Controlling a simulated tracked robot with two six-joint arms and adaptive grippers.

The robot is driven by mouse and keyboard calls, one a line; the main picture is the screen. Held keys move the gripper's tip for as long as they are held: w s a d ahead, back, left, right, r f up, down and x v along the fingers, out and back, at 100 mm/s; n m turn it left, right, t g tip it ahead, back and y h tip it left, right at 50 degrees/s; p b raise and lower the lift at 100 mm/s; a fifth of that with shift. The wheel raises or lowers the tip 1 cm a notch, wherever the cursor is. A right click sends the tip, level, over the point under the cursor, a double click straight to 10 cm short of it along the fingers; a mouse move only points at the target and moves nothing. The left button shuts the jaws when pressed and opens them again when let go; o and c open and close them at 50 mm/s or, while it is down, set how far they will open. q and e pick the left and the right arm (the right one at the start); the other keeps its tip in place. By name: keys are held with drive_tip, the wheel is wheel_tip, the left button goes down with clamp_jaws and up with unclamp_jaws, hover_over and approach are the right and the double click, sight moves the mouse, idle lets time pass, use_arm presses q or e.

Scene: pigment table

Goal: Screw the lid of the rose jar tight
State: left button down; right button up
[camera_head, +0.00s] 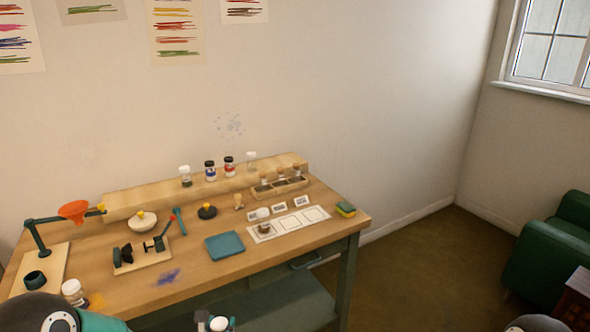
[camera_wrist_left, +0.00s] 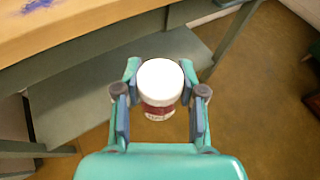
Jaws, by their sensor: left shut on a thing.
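The rose jar (camera_wrist_left: 160,110), with a dark red body and a white lid (camera_wrist_left: 160,82), is between the fingers of my left gripper (camera_wrist_left: 160,75), which is shut on it. In the head view the white lid (camera_head: 219,323) shows at the bottom edge, with part of my left gripper (camera_head: 211,321) beside it. The jar is held in front of the table, over the floor. The lid sits on top of the jar; how tight it is cannot be told. My right gripper is not in view.
Several jars stand on the back shelf (camera_head: 130,205). A green armchair (camera_head: 555,240) is at the right.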

use_arm(q)
drive_tip(key=s+d+f+m+g+h, duration=0.1)
drive_tip(key=s+d+m+h, duration=0.3)
drive_tip(key=d, duration=0.3)
drive_tip(key=s+d+m+g+h, duration=0.2)
drive_tip(key=s+d+m+h, duration=0.2)
drive_tip(key=d, duration=0.4)
drive_tip(key=shift+s+f+h, duration=0.4)
drive_tip(key=shift+s, duration=0.1)
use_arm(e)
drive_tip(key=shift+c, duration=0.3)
